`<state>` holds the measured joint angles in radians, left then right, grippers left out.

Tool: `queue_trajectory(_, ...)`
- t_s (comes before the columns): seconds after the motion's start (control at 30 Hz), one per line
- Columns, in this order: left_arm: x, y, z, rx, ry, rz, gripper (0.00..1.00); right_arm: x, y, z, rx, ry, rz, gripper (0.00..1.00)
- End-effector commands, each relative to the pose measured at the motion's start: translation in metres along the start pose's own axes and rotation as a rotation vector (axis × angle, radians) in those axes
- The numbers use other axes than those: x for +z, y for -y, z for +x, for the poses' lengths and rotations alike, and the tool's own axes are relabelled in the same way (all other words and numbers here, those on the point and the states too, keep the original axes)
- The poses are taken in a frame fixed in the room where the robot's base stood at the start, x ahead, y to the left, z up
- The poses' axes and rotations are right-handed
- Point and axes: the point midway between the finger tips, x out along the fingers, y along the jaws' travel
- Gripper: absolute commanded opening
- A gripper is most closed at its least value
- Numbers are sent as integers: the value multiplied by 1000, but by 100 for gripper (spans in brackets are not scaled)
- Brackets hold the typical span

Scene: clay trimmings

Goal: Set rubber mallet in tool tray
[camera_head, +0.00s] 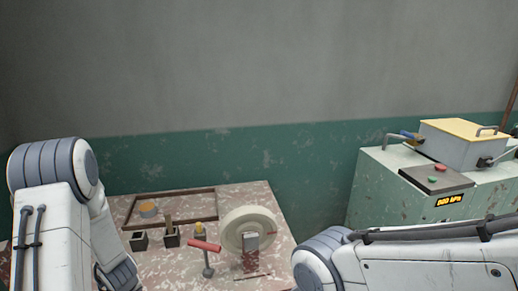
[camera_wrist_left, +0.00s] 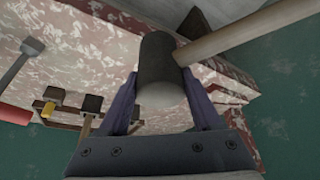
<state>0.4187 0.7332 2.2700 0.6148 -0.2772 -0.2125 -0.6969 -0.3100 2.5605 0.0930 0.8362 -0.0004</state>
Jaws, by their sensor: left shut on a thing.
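The rubber mallet, with a dark cylindrical head (camera_wrist_left: 158,58) and a pale wooden handle (camera_wrist_left: 245,32), shows in the left wrist view. My left gripper (camera_wrist_left: 160,92) is shut on the mallet's head, a finger on each side. The handle points to the upper right. In the head view the mallet and the left fingers are not visible; only my left arm shows. A shallow frame with a thin brown rim (camera_head: 175,193), which may be the tool tray, lies at the back left of the table. My right gripper is out of view.
On the speckled table (camera_head: 262,196) stand small dark holders (camera_head: 139,242), a red-handled tool (camera_head: 206,246) and a pale wheel (camera_head: 236,217). An orange-topped round thing (camera_head: 148,208) is inside the frame's left part. A green cabinet (camera_head: 372,190) stands at right.

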Motion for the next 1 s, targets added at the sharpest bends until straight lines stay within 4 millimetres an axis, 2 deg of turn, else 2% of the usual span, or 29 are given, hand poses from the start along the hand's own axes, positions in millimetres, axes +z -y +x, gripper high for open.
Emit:
queue_trajectory(0.37,21,-56,-33,116,-7,248,0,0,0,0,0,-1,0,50)
queue_trajectory(0.57,49,-98,-62,205,-7,457,0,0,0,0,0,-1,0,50)
queue_trajectory(0.7,75,-125,-86,272,-7,623,0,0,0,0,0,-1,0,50)
queue_trajectory(0.83,94,-139,-101,311,-5,730,0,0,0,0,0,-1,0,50)
queue_trajectory(1.0,100,-143,-106,325,-5,771,0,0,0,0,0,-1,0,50)
